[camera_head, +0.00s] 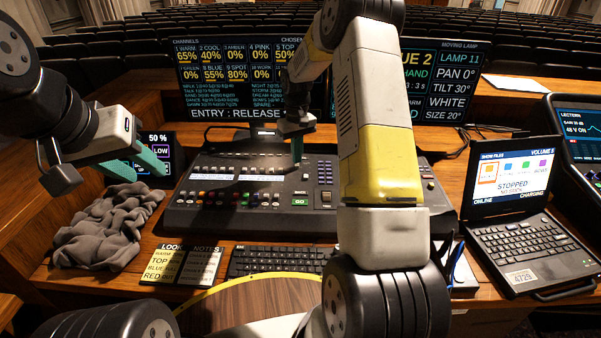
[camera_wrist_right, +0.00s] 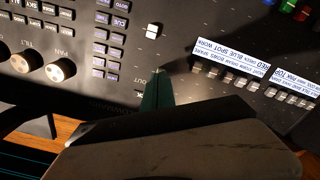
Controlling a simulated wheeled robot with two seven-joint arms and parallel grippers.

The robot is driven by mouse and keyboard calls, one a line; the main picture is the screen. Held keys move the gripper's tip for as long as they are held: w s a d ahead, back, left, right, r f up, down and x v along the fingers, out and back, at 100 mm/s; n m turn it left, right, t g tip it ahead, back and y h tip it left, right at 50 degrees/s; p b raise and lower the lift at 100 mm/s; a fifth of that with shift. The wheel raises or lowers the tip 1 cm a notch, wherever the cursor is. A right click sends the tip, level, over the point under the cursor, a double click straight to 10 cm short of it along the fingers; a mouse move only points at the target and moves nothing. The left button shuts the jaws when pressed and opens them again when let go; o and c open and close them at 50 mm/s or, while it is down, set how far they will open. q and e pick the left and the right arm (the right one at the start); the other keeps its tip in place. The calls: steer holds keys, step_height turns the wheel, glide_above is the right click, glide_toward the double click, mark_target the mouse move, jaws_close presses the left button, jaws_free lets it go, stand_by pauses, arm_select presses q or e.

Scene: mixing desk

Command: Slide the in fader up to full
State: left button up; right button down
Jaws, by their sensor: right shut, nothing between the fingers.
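The mixing desk (camera_head: 250,222) lies on the table in the head view. My right gripper (camera_head: 297,160) reaches down over the desk's upper middle, its teal fingers shut and empty. In the right wrist view its fingertips (camera_wrist_right: 157,76) are close above the panel, beside a printed "OUT". A pale fader cap (camera_wrist_right: 152,30) stands apart from the fingertips in that view; I cannot read a name for it. Whether the fingertips touch the panel or another cap is unclear. My left gripper (camera_head: 101,166) is open and empty at the left, above the table and away from the desk.
A grey cloth (camera_head: 108,226) lies left of the desk, with note cards (camera_head: 185,265) and a keyboard (camera_head: 280,260) in front. A laptop (camera_head: 525,240) stands at the right. Monitors (camera_head: 235,75) stand behind. Label strips and several buttons (camera_wrist_right: 110,40) surround the fingertips. My right arm hides the desk's right part.

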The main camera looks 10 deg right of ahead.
steer(key=shift+r, duration=2)
steer(key=shift+r, duration=2.55)
steer(key=s+a+r, duration=0.2)
steer(key=s+a, duration=0.1)
steer(key=s, duration=0.8)
steer(key=shift+s+a, duration=0.2)
steer(key=shift+s, duration=0.05)
